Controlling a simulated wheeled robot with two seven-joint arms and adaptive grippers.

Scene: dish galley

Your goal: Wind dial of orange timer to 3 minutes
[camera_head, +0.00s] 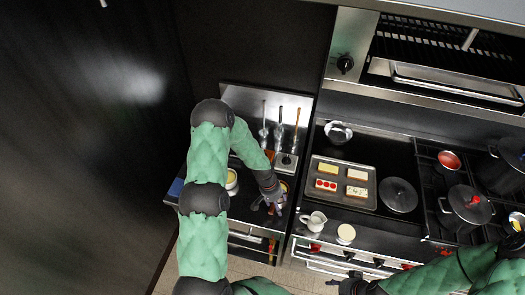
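My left gripper (269,207) points down over the narrow steel counter left of the stove, near its front edge. Its dark fingers are small in view, and I cannot tell whether they are open or shut. A small orange-edged round thing (284,187) shows right beside the gripper and may be the orange timer. The gripper and wrist hide most of it, and no dial or marks can be read. My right gripper (345,284) is low in the picture, in front of the stove drawers, away from that counter. Its finger state is unclear.
A pale round container (231,181) stands left of my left wrist. Utensils (280,130) stand along the back. On the right are a tray (366,200) of food pieces, a white jug (314,221), a lidded pan (398,195) and a pot (467,205).

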